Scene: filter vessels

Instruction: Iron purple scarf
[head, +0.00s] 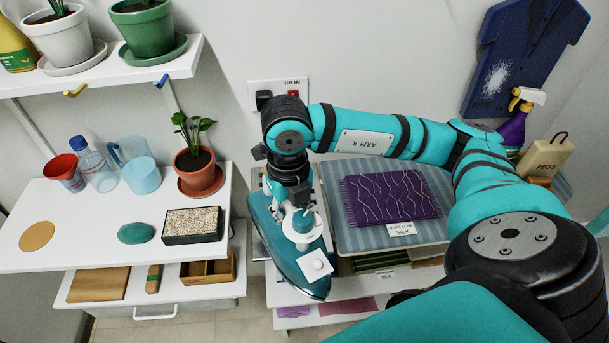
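The purple scarf (376,197), marked with pale wavy lines, lies flat on the blue-striped ironing board (350,236). A card reading SILK lies at the board's front edge. The teal iron (279,252) is left of the board, its pointed end toward me, with white parts on top. My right gripper (299,212) points down at the top of the iron, right over its white parts. Its fingers are small and partly hidden, so I cannot tell whether they are closed on the iron. My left gripper is not in view.
A white table (90,254) on the left carries a potted plant (195,160), cups and a tray of grains (192,225). A wall socket marked IRON (279,94) is behind my arm. A spray bottle (516,122) and a peg bag (543,158) stand at the right.

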